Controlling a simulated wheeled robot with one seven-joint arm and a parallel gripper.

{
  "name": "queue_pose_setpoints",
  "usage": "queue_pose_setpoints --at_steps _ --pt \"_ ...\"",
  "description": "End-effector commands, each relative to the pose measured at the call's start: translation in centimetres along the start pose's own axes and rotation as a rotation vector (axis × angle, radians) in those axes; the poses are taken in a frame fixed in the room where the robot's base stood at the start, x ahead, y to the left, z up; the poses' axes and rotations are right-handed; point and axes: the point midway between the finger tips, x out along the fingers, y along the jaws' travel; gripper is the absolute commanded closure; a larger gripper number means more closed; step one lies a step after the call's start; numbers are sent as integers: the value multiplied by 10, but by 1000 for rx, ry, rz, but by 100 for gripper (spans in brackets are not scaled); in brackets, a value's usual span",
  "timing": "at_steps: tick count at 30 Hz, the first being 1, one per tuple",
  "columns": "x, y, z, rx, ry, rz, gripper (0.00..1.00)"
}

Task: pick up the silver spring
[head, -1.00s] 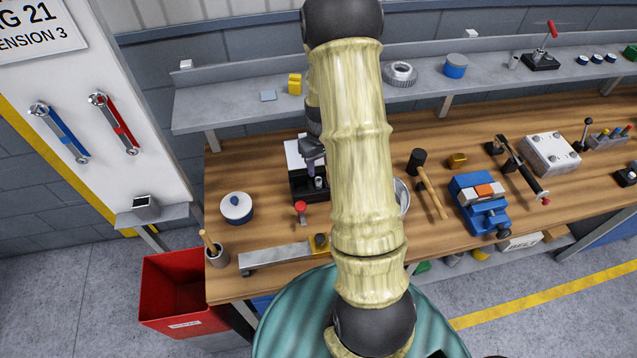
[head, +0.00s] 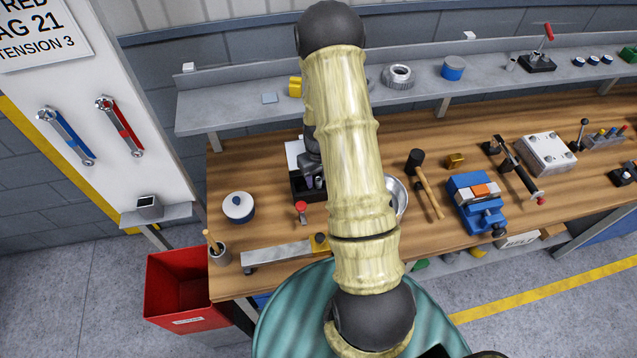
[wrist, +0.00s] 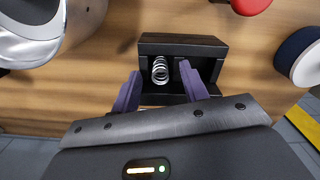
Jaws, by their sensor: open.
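The silver spring (wrist: 160,70) stands in a dark open box (wrist: 183,41) in the wrist view. My gripper (wrist: 160,80) is open, with one purple finger on each side of the spring and a visible gap to it on both sides. The fingertips reach the near part of the box. I cannot tell how deep they are. In the head view, the dark box (head: 299,187) lies on the bench beside my arm, and my gripper (head: 313,181) is over it, partly hidden by my arm. The spring is not clear there.
A red-topped tool (head: 301,208) stands just in front of the box. A white and blue pot (head: 238,207) is to the left and a metal bowl (head: 398,193) to the right, partly behind my arm. A shelf (head: 225,104) runs behind the bench.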

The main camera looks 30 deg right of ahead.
Motion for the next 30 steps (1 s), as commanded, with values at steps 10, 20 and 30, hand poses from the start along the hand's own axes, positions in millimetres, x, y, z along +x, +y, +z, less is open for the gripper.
queue_pose_setpoints --at_steps 10,20,30 --pt "0 0 0 0 0 0 91" --pt "-1 0 0 0 0 0 100" --pt "-27 0 0 1 3 1 100"
